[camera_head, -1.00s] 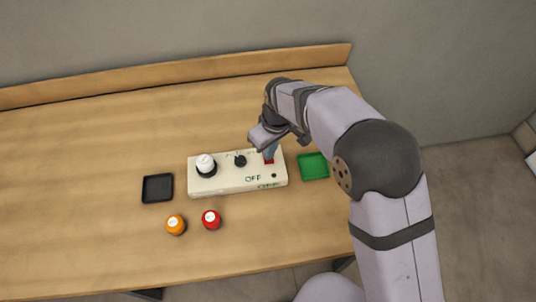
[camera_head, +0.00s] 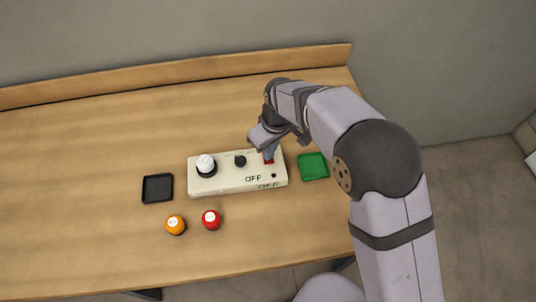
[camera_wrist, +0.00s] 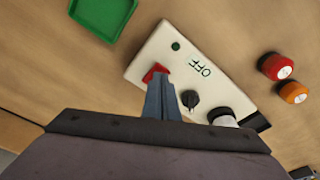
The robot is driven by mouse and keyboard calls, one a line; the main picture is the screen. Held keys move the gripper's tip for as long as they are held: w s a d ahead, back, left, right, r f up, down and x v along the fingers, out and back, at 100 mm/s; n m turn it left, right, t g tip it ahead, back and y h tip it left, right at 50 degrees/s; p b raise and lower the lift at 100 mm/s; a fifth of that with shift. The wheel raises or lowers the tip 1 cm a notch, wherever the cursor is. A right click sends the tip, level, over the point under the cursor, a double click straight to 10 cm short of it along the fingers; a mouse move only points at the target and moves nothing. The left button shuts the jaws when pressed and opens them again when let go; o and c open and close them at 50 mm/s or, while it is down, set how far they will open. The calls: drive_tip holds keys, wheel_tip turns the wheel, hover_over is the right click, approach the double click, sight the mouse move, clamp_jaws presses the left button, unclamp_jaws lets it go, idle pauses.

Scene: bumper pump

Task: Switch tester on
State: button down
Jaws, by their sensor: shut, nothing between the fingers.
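The tester (camera_head: 225,184) is a cream box on the wooden table. It carries a white-capped part (camera_head: 205,163) at its left, a black knob (camera_head: 240,161) in the middle and a red switch (camera_head: 268,161) at its right. The display text reads OFF, and a small dark dot (camera_head: 274,175) sits beside it; in the wrist view this dot (camera_wrist: 176,46) looks dark green. My gripper (camera_head: 269,153) is shut and empty, pointing down at the red switch. In the wrist view its fingertips (camera_wrist: 159,78) overlap the red switch (camera_wrist: 152,71), partly hiding it; I cannot tell whether they touch.
A green tray (camera_head: 314,177) lies right of the tester and a black tray (camera_head: 146,188) left of it. An orange bumper (camera_head: 176,224) and a red bumper (camera_head: 211,219) stand in front. The table's left side is clear. A wooden ledge (camera_head: 180,75) runs along the back.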

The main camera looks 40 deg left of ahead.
drive_tip(key=shift+f+b, duration=0.4)
drive_tip(key=shift+f, duration=0.25)
idle(0.4)
drive_tip(key=shift+r, duration=0.15)
wheel_tip(320, 180, up, 7)
drive_tip(key=p, duration=0.5)
idle(0.4)
idle(0.4)
